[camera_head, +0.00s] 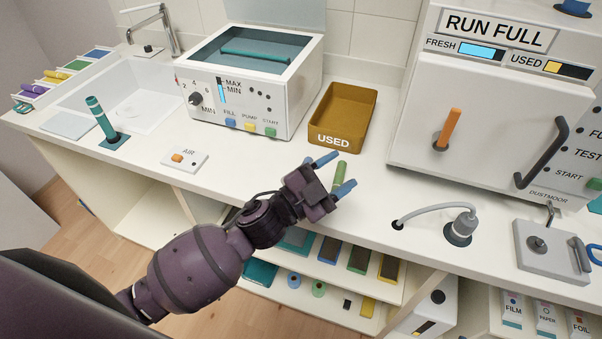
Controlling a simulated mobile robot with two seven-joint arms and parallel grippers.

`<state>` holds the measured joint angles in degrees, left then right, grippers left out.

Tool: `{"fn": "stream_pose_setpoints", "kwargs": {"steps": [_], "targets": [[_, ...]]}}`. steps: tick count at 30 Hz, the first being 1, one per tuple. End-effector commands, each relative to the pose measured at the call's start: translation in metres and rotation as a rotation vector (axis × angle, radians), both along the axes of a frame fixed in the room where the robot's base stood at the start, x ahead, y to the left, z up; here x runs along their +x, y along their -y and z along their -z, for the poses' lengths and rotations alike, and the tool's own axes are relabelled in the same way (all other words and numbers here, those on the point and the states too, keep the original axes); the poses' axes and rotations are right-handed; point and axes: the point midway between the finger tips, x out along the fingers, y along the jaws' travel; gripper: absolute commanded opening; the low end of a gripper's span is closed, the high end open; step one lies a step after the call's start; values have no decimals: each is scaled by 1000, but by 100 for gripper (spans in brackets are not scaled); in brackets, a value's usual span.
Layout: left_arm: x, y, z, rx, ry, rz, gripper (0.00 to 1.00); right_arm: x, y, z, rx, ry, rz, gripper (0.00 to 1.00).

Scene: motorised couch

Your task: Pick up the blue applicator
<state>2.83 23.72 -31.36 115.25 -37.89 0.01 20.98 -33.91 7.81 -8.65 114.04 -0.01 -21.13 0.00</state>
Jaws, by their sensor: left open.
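My left gripper (335,173) is over the front edge of the counter, its two blue-tipped fingers apart. A small green cylinder (340,176) shows between the fingertips; I cannot tell whether it touches them. A sorting rack (30,104) at the far left has coloured slots. A purple applicator (33,90) and a yellow applicator (56,75) lie in it. Its blue slot (97,53) is at the back, and I cannot make out an applicator there. No clearly blue applicator can be picked out. My right gripper is out of view.
The brown USED tray (342,116) stands behind my gripper. A white bath unit (250,82) is to its left, and a large white machine (490,110) is to the right. A teal handle (98,116) stands upright at left. A hose fitting (458,228) is at right.

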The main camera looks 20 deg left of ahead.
Motion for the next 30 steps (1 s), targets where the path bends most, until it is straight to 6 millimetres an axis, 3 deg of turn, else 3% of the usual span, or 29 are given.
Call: {"fn": "stream_pose_setpoints", "kwargs": {"steps": [3, 7, 11, 14, 17, 22, 30], "targets": [[-6, 40, -22, 106, 169, 219, 54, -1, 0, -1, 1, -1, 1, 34], [-21, 75, -28, 264, 324, 475, 54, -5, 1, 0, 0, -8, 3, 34], [-34, 92, -17, 467, 430, 726, 54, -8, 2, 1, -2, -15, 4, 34], [-38, 91, -1, 657, 477, 905, 54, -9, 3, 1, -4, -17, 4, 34], [-33, 77, 17, 872, 488, 1059, 54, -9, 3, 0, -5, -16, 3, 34], [-2, 26, 37, 1293, 422, 1247, 54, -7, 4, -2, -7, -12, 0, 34], [59, -69, 23, 1847, 181, 1301, 54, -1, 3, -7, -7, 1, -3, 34]]}}
